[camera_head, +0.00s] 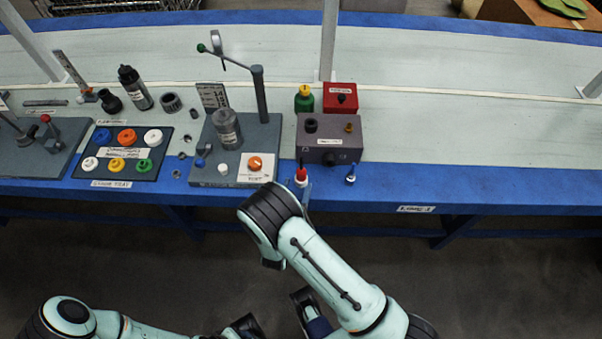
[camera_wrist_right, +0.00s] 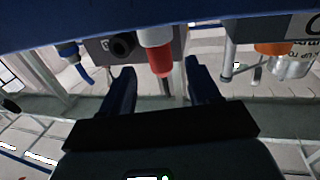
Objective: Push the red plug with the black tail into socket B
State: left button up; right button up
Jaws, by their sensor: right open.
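The red plug (camera_head: 301,175) with a thin black tail stands upright at the front edge of the bench, before the grey box (camera_head: 330,154). In the right wrist view, which is upside down, the red plug (camera_wrist_right: 160,61) has a pale collar. My right gripper (camera_wrist_right: 163,82) is open; its two dark fingers lie on either side of the plug's tail end, with gaps visible. In the head view my right wrist mostly hides this gripper. The grey box has a black round port (camera_head: 310,125) and a brass port (camera_head: 348,127) on top.
A blue plug (camera_head: 350,176) stands to the right of the red one. A stand with a grey cylinder (camera_head: 227,130) and an orange cap (camera_head: 255,163) is to the left. The bench is clear at right.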

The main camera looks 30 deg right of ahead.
aim_at(300, 177)
jog(key=x, duration=0.5)
jog(key=shift+w+d+r, duration=0.25)
jog(key=c, duration=1)
jog(key=shift+r, duration=0.1)
